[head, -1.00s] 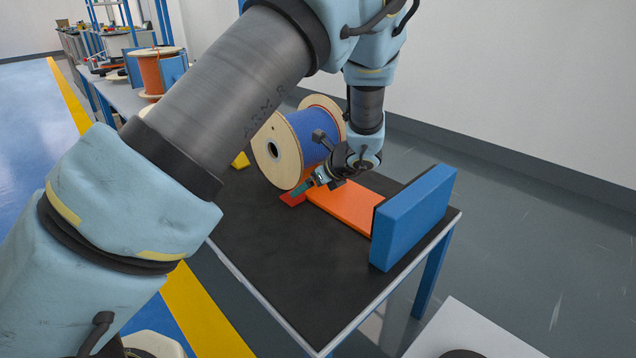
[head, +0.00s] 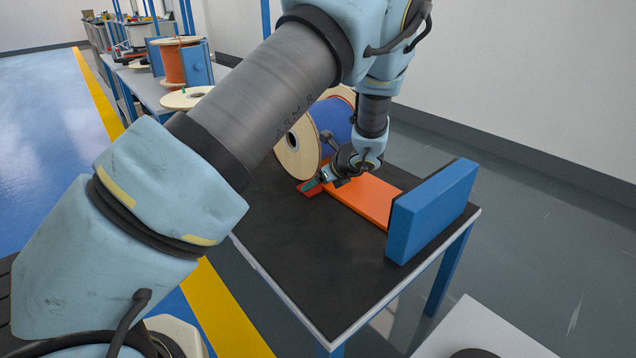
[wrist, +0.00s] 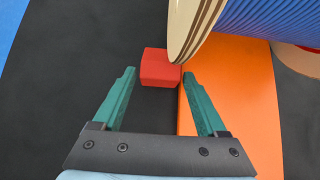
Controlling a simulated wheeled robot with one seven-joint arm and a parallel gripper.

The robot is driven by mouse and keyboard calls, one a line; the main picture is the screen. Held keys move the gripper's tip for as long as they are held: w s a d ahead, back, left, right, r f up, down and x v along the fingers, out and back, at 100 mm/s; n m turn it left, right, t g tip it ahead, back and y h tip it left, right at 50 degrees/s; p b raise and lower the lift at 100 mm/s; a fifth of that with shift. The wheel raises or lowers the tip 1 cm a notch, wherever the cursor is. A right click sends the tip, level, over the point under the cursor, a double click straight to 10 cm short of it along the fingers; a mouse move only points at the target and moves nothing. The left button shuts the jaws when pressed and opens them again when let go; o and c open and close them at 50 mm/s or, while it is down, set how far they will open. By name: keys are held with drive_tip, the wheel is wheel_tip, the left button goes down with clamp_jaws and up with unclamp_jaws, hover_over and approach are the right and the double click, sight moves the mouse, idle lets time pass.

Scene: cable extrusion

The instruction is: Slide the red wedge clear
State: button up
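The red wedge (wrist: 160,68) lies on the black table top, beside the left edge of the orange ramp (wrist: 240,95) and by the rim of the cable reel. In the head view, the red wedge (head: 316,189) is partly covered by my gripper (head: 315,184). My gripper (wrist: 159,75) is open in the wrist view. Its two green fingers point at the wedge, one tip on each side of its near end, with gaps showing. The right finger overlaps the ramp in the picture. I cannot tell whether the fingers touch anything.
The reel (head: 297,150), wound with blue cable (wrist: 255,20), stands over the ramp's far end. A blue upright block (head: 430,210) stands at the ramp's right end. The front of the black table (head: 300,265) is clear. Another bench with an orange reel (head: 175,65) is at the back left.

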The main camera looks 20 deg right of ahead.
drive_tip(key=c, duration=1.1)
drive_tip(key=shift+s, duration=0.15)
